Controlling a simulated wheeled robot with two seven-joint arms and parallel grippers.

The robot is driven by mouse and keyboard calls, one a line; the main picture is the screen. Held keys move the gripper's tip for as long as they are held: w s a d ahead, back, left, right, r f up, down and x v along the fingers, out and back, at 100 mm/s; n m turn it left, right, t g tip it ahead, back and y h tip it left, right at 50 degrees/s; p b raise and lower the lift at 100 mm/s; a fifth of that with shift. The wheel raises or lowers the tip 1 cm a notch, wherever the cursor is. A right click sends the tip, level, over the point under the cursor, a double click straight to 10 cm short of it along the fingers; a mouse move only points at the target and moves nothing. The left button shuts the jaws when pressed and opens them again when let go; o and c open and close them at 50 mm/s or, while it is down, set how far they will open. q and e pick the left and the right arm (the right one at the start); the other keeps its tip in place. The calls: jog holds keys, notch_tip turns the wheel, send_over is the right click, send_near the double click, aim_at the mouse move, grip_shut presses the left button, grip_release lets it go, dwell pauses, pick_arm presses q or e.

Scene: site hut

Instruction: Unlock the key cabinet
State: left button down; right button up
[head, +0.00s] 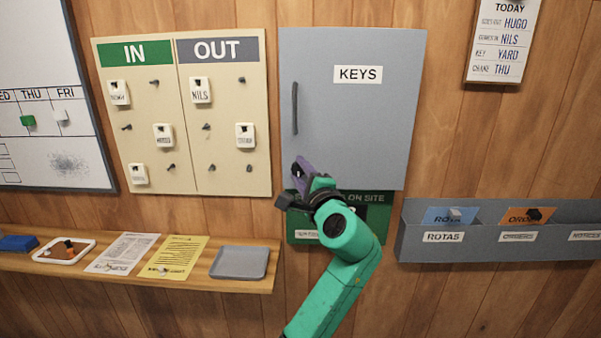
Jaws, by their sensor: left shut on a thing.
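The grey key cabinet (365,110) hangs on the plank wall with its door shut, labelled KEYS. Its dark vertical handle (295,108) is near the door's left edge. My left gripper (293,186) is at the cabinet's lower left corner, below the handle. It is shut on a purple thing (303,172) that looks like a key or its tag. The purple thing is in front of the door's lower left part. The lock is not clearly visible, and I cannot tell whether the purple thing touches it. My right gripper is out of view.
A green ON SITE board (376,212) hangs just under the cabinet, partly behind my arm. An IN/OUT tag board (225,165) is to the left. A shelf (200,282) with a grey tray (240,262) runs below. A grey wall rack (480,248) is at right.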

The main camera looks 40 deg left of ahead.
pick_arm(q)
jog(key=shift+c, duration=2.3)
grip_release()
jog(key=b+v, duration=0.3)
jog(key=v, duration=1.1)
jog(key=shift+d+b, duration=0.25)
jog(key=shift+b, duration=0.05)
jog(key=shift+s+f, duration=0.1)
jog(key=shift+f, duration=0.05)
